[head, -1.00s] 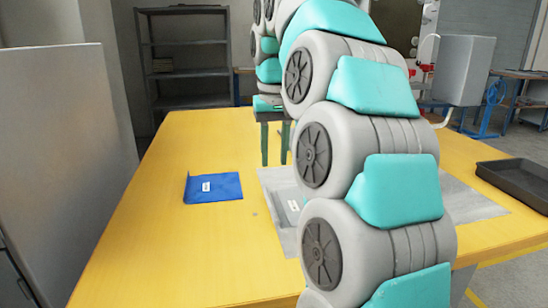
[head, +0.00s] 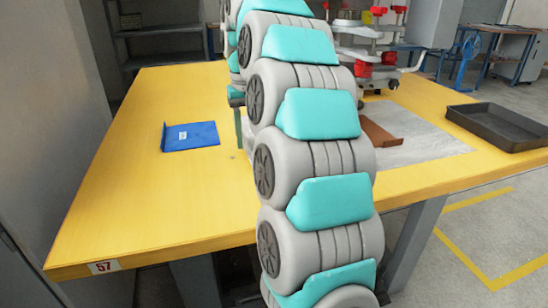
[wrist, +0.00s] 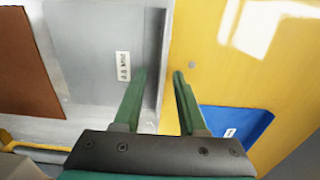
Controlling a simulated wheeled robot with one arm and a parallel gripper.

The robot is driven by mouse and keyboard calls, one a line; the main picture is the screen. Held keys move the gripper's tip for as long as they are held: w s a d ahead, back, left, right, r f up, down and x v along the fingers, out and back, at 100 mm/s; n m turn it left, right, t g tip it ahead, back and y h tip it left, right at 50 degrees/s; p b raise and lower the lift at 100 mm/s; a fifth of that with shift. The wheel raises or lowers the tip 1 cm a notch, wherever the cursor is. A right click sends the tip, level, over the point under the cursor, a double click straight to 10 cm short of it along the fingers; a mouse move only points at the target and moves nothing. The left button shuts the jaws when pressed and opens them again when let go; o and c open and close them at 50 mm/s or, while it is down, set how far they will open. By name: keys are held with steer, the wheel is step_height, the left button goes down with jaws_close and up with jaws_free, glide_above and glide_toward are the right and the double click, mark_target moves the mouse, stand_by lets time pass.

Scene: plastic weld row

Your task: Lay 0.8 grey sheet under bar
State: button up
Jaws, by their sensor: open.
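The 0.8 grey sheet (wrist: 95,45) lies on the table in the wrist view, with a white label near its right edge. A darker upturned lip (wrist: 155,60) runs along that edge. My gripper (wrist: 159,73) is open, its two green fingers pointing at the lip, which shows between them, nearer the left finger. I cannot tell whether they touch it. In the head view my arm hides most of the gripper and the grey sheet. A white machine with red knobs (head: 370,45) stands at the back; I cannot make out its bar clearly.
A blue sheet (head: 190,137) with a label lies left of my arm. A brown sheet (head: 381,133) lies on a grey mat (head: 430,148) to the right. A black tray (head: 497,124) sits at the right edge. The yellow table's (head: 130,195) front left is clear.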

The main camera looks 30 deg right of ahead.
steer(key=shift+f, duration=0.5)
steer(key=shift+c, duration=0.4)
jaws_close()
stand_by(0.6)
